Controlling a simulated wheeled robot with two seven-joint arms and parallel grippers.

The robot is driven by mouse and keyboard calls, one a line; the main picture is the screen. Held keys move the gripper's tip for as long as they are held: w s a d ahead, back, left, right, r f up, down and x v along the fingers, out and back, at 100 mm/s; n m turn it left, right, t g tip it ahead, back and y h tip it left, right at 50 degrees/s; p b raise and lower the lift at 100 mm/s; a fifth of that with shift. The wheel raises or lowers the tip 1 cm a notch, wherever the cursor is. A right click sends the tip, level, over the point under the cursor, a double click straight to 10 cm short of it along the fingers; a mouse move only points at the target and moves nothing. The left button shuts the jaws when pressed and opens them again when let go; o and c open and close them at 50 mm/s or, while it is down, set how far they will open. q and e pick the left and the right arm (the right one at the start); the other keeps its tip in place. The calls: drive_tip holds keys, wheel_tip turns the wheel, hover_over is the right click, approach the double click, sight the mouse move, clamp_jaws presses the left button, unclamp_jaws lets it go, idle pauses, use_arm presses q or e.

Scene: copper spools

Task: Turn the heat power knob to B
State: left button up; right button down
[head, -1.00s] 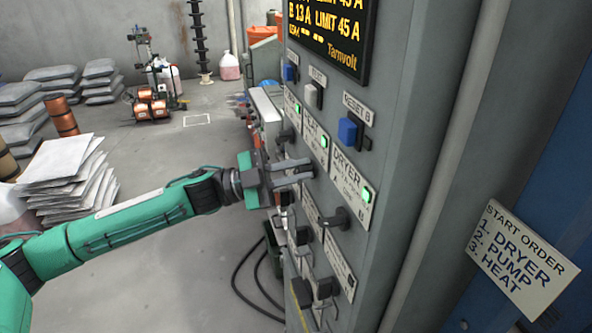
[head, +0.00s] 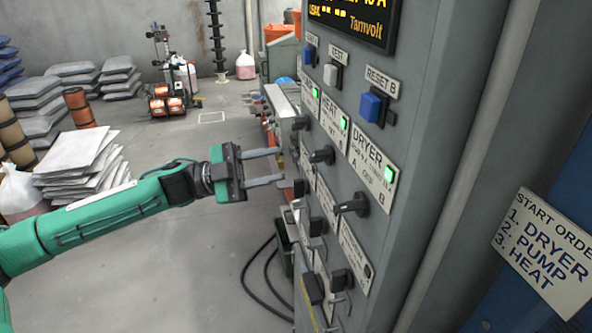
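The heat power knob (head: 322,156) is a black knob on the grey panel, below the HEAT label (head: 333,112) with its lit green lamp. Its handle looks roughly sideways in this view; I cannot read which mark it points at. The dryer knob (head: 352,204) is lower right of it, under the DRYER label (head: 373,165). My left gripper (head: 282,167) is open and empty, left of the heat knob and apart from it. Its two grey fingers point toward the panel. My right gripper is not in view.
Blue reset button (head: 373,106) and pale test button (head: 331,74) stick out above the labels. More black switches (head: 338,279) are lower on the panel. A START ORDER sign (head: 545,255) is at right. Black hoses (head: 262,280) lie on the floor. Open floor is left of the panel.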

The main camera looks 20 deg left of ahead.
use_arm(q)
drive_tip(key=b+v, duration=0.1)
drive_tip(key=v, duration=0.4)
drive_tip(key=shift+a+b, duration=0.1)
drive_tip(key=shift+b, duration=0.2)
